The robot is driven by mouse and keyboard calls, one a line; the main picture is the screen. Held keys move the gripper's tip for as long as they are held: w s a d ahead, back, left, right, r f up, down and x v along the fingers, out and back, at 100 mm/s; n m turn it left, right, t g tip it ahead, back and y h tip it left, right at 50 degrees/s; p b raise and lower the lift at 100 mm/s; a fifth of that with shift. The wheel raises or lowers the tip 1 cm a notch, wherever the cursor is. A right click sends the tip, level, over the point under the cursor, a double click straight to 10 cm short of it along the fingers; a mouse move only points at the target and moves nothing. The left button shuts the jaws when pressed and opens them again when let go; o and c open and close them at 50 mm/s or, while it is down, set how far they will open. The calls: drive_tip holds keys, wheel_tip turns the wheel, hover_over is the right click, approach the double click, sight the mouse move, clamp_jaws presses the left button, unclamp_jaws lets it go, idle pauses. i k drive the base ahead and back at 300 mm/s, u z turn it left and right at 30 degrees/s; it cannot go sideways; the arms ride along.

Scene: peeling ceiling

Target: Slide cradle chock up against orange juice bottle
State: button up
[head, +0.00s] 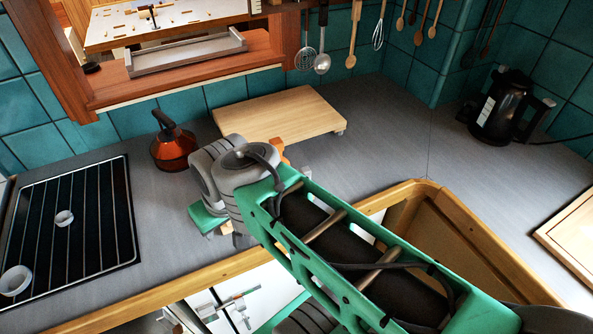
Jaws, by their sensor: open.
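My green and grey arm reaches in from the lower right over the counter. My gripper (238,240) is at the arm's far end, low over the counter's front part, mostly hidden under the wrist; it is open. A small orange patch (277,149) shows just behind the wrist, in front of the wooden board; it may be part of the orange juice bottle, the rest hidden by my arm. A small pale wooden piece (229,229) shows under the wrist; I cannot tell whether it is the cradle chock. Contact between the two cannot be seen.
A wooden board (300,110) lies on the grey counter (370,115) at the back. A red kettle (173,150) stands left of it, near a black hob rack (70,230). A black electric kettle (500,105) stands at the right. A wood-edged opening (430,215) lies right of my arm.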

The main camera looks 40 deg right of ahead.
sight(305, 170)
drive_tip(key=z, duration=0.8)
drive_tip(key=k, duration=1)
drive_tip(key=z, duration=1.45)
drive_tip(key=i, duration=0.85)
drive_tip(key=u, duration=2.2)
drive_tip(key=i, duration=0.5)
drive_tip(key=u, duration=0.1)
